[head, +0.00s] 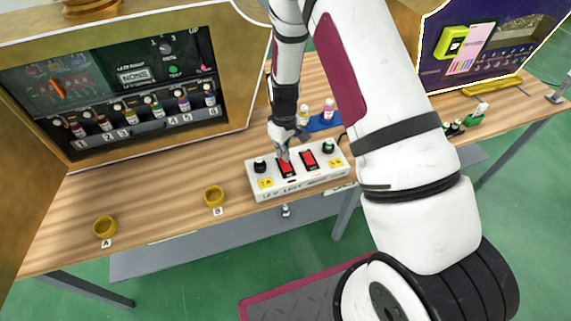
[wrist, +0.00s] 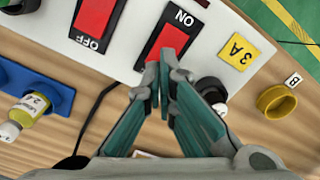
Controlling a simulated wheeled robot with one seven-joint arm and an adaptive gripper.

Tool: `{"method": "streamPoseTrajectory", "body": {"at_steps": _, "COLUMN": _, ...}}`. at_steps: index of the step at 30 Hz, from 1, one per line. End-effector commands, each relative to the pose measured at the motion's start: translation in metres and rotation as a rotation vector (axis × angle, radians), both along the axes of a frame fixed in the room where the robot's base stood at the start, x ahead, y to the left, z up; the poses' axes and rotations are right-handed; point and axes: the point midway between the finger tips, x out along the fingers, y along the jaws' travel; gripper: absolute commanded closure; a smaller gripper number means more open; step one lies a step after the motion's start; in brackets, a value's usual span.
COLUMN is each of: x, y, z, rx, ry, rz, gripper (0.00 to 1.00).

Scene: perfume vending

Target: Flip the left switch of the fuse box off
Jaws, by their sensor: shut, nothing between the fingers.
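The fuse box (head: 300,186) is a white box on the wooden table with two red rocker switches in black frames. The left switch (head: 286,169) is beside a yellow label; in the wrist view this switch (wrist: 172,38) has ON printed by it. The right switch (head: 309,159) also shows in the wrist view (wrist: 95,16), with OFF printed by it. My gripper (head: 284,155) is shut and empty, its tips at the far end of the left switch. In the wrist view the fingertips (wrist: 159,76) overlap that switch's near end; I cannot tell whether they touch it.
Black knobs sit on the box, one (wrist: 211,90) close beside my fingers. A blue tray (head: 322,122) with small bottles stands behind the box. Yellow rings A (head: 105,227) and B (head: 214,195) are to the left. A vending cabinet (head: 150,142) stands at the left back.

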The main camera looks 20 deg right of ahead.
Motion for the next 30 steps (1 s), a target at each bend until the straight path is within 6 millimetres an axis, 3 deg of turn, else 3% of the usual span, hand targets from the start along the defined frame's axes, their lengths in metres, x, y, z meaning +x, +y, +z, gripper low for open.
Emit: {"method": "streamPoseTrajectory", "body": {"at_steps": 30, "x": 0.0, "y": 0.0, "z": -0.0058, "rx": 0.0, "ry": 0.001, "rz": 0.0, "gripper": 1.0}}
